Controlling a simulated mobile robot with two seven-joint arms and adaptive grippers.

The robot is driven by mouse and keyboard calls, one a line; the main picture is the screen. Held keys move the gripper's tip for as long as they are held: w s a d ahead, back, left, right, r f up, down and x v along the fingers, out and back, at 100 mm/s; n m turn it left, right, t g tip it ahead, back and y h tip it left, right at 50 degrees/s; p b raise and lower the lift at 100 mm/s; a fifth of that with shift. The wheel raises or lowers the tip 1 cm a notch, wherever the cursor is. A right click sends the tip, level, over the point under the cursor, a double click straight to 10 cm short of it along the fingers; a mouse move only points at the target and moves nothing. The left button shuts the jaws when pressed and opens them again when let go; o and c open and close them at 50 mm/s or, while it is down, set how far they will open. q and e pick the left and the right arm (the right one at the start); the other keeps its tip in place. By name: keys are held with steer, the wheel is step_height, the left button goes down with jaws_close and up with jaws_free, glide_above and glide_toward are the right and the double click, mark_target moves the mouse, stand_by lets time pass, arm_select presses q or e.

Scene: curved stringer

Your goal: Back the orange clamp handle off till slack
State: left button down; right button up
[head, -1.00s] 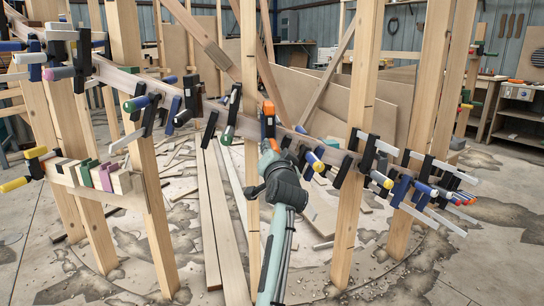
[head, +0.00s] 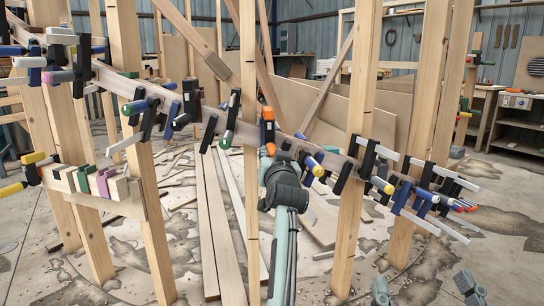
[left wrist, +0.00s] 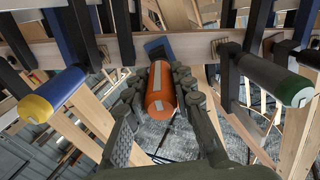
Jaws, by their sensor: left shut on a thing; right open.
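The orange clamp handle (left wrist: 158,82) points toward the camera in the left wrist view, with a blue block behind it against the curved wooden stringer (left wrist: 200,45). In the head view a bit of the orange handle (head: 271,149) shows at the tips of my left gripper (head: 268,160). My left gripper (left wrist: 160,98) has its dark segmented fingers on both sides of the handle and is shut on it. An orange-topped clamp part (head: 268,114) stands just above, at the stringer. My right gripper (head: 424,286) is open and empty at the lower right; only its fingertips show.
Other clamps crowd the stringer: in the left wrist view a blue-and-yellow handle (left wrist: 52,95) is at the left and a green handle (left wrist: 272,80) at the right. Upright posts (head: 357,140) stand near my left arm. A block rack (head: 95,190) is at the left. Planks lie on the floor.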

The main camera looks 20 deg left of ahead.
arm_select(q)
steer(key=c, duration=1.3)
jaws_free()
steer(key=shift+s, duration=0.1)
steer(key=v, duration=0.7)
steer(key=shift+s, duration=0.15)
steer(key=shift+d, duration=0.1)
